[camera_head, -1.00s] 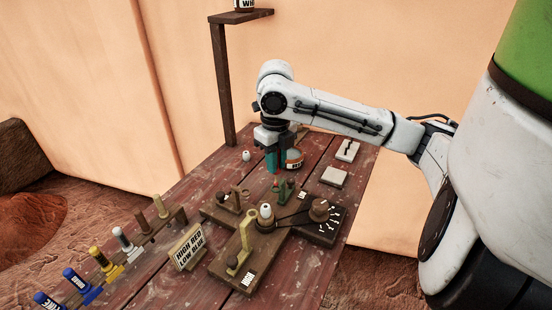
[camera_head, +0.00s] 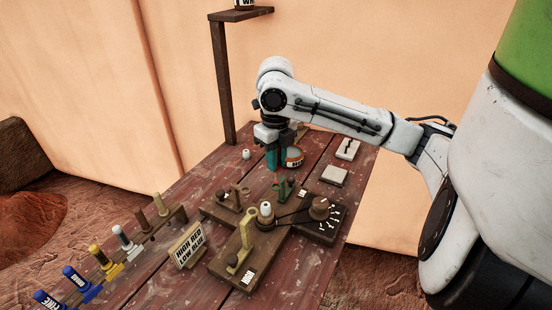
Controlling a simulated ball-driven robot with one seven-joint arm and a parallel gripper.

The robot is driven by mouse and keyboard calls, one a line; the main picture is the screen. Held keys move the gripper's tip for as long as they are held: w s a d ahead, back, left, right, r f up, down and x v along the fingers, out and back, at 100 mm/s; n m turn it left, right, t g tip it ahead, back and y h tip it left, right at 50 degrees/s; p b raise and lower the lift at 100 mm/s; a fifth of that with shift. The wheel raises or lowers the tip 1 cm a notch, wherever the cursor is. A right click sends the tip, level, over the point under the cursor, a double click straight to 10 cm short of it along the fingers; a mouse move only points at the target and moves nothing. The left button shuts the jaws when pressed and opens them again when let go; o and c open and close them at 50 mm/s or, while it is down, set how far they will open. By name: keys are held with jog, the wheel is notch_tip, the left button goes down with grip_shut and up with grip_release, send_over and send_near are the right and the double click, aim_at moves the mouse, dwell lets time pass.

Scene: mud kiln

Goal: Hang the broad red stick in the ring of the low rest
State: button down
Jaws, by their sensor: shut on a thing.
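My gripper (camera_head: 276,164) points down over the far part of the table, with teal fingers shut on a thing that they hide. I cannot make out the broad red stick. I cannot tell for sure which is the low rest.
A sign reading HIGH RED LOW BLUE (camera_head: 188,247) stands left of the base. A rack (camera_head: 181,213) with blue, yellow, white and brown sticks runs along the left.

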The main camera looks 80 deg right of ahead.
aim_at(276, 176)
jog(key=shift+f, duration=0.25)
jog(key=shift+f+b, duration=0.3)
jog(key=shift+b, duration=0.2)
jog(key=shift+f+b, duration=1.5)
jog(key=shift+f, duration=0.2)
dwell(0.7)
jog(key=shift+f+b, duration=0.25)
jog(key=shift+b, duration=0.05)
jog(key=shift+f, duration=0.15)
dwell(0.3)
jog(key=shift+f+b, duration=0.3)
jog(key=shift+b, duration=0.1)
jog(key=c, duration=1)
grip_release()
jog(key=shift+o, duration=0.6)
